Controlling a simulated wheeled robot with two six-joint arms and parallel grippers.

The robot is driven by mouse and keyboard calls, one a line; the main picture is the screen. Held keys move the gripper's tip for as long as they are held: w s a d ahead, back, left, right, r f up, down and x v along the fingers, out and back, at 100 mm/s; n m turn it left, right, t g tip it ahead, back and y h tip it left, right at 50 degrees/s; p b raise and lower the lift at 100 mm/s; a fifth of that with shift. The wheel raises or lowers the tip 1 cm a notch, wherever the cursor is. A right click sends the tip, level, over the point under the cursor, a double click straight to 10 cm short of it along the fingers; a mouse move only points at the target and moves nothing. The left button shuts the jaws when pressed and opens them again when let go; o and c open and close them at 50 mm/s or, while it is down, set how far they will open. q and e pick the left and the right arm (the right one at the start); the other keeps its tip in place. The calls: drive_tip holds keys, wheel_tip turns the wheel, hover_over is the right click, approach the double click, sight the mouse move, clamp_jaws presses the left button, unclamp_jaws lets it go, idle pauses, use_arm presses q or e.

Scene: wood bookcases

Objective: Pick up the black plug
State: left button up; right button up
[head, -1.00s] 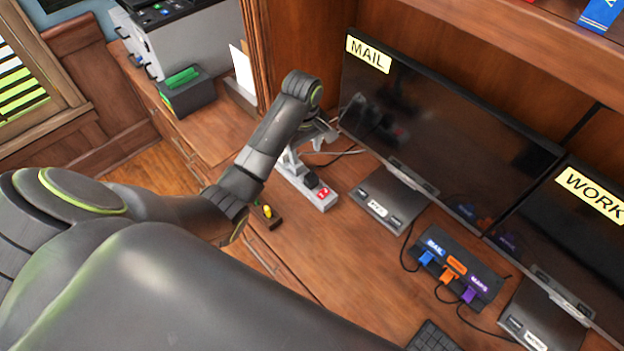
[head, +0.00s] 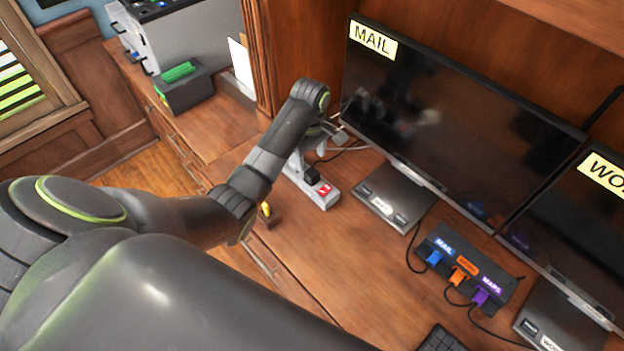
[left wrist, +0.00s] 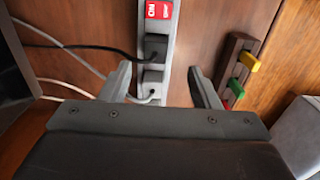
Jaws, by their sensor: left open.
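A grey power strip (head: 327,202) with a red switch lies on the desk left of the MAIL monitor; it also shows in the left wrist view (left wrist: 157,26). A black plug (left wrist: 155,47) with a black cord sits in it near the switch, and shows as a dark block in the head view (head: 312,175). In the head view the left gripper (head: 297,162) partly hides the strip. My right gripper is not seen.
Loose cables (left wrist: 65,62) run left of the strip. A small holder with yellow and red pieces (left wrist: 235,68) stands to its right. The MAIL monitor (head: 440,120) stands close by. A black hub (head: 440,240) with coloured plugs lies farther right. Bare desk lies in front.

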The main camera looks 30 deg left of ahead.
sight(312, 172)
use_arm(q)
drive_tip(key=shift+w+f+p, duration=0.2)
drive_tip(key=shift+f+p, duration=0.05)
drive_tip(key=shift+f, duration=1.5)
drive_tip(key=shift+w+f+p, duration=0.15)
drive_tip(key=shift+f+p, duration=0.05)
drive_tip(key=shift+f, duration=1.55)
drive_tip(key=c, duration=1.1)
